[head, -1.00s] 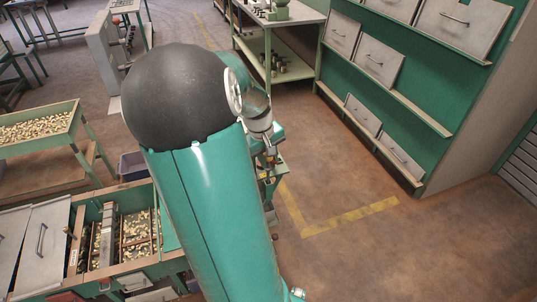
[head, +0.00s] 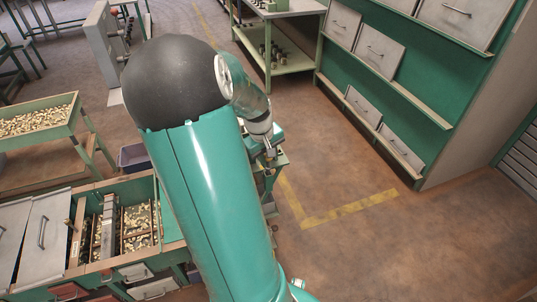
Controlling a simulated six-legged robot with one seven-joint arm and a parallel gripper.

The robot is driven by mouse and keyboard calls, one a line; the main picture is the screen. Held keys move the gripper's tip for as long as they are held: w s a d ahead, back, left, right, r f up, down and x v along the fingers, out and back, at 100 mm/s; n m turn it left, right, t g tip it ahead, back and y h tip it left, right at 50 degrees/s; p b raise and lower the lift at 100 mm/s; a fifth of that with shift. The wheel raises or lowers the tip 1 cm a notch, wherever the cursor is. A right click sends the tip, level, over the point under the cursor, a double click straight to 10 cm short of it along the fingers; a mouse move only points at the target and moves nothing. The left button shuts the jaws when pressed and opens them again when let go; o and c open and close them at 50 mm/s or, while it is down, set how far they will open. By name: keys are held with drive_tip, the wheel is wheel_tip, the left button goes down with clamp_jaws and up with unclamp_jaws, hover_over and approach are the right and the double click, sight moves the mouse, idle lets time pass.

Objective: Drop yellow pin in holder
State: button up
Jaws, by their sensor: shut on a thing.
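My arm crosses the middle of the head view, and its black joint hides part of the scene behind it. My gripper (head: 270,153) shows only as a small metal part past the wrist, in front of a green machine or stand (head: 275,178). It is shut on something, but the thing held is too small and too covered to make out. I cannot pick out the yellow pin or the holder for sure.
Nut hoppers (head: 75,199) with gold-coloured pieces stand at lower left. A green tray table (head: 75,112) is at left, with a purple bin (head: 133,156) beside it. A green drawer rack (head: 400,108) stands at right. The floor (head: 400,245) at lower right is clear.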

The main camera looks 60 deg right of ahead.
drive_tip(key=shift+f, duration=1.15)
drive_tip(key=o, duration=1.1)
drive_tip(key=shift+r, duration=0.1)
drive_tip(key=r, duration=0.4)
drive_tip(key=w+a+r, duration=0.1)
drive_tip(key=r, duration=0.4)
drive_tip(key=a+r, duration=0.1)
drive_tip(key=r, duration=0.3)
drive_tip(key=shift+w+a+r, duration=0.1)
drive_tip(key=shift+w+r, duration=0.1)
drive_tip(key=shift+r, duration=0.1)
